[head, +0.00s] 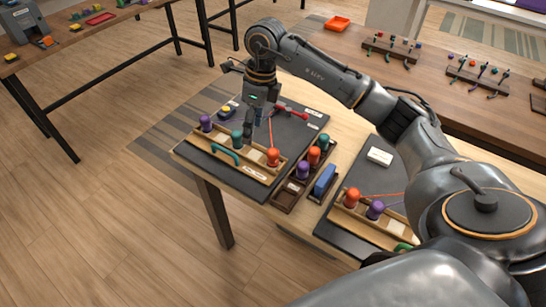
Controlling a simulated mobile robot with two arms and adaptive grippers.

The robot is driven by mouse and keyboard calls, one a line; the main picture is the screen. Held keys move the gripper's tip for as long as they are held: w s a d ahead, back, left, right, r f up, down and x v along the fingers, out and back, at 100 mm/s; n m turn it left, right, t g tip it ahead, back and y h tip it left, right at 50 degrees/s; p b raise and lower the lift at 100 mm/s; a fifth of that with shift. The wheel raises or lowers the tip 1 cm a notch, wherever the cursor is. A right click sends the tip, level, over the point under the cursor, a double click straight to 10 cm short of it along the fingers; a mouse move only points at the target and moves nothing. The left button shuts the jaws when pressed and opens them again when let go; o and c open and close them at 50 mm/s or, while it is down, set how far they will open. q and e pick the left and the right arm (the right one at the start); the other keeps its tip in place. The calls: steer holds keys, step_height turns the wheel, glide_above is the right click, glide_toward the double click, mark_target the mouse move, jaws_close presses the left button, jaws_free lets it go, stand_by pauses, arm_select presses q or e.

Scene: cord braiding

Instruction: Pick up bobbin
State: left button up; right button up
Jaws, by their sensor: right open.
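My right gripper (250,127) points down over the dark braiding board on the table, open, with its fingertips close to the teal bobbin (238,139); I cannot tell whether they touch it. On the same wooden rack (258,175) stand a purple bobbin (206,123) at the left end and an orange bobbin (273,156) at the right, with an orange cord rising from it. A dark tray beside the rack holds another orange bobbin (314,155), a purple bobbin (302,170) and a teal bobbin (323,141). My left gripper is not in view.
A blue block (324,179) lies by the tray. A second board at right carries an orange bobbin (351,198) and a purple one (375,210). My arm hides part of the table.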

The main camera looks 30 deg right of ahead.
steer(key=h, duration=0.2)
glide_above(273, 151)
steer(key=shift+m+g, duration=0.3)
steer(key=f+p, duration=0.1)
steer(key=f, duration=0.5)
steer(key=shift+a+f, duration=0.2)
step_height(273, 151, down, 5)
steer(key=shift+s+d+f+p, duration=0.1)
steer(key=shift+d+f+p, duration=0.1)
steer(key=shift+p, duration=1.05)
steer(key=shift+f, duration=0.25)
jaws_close()
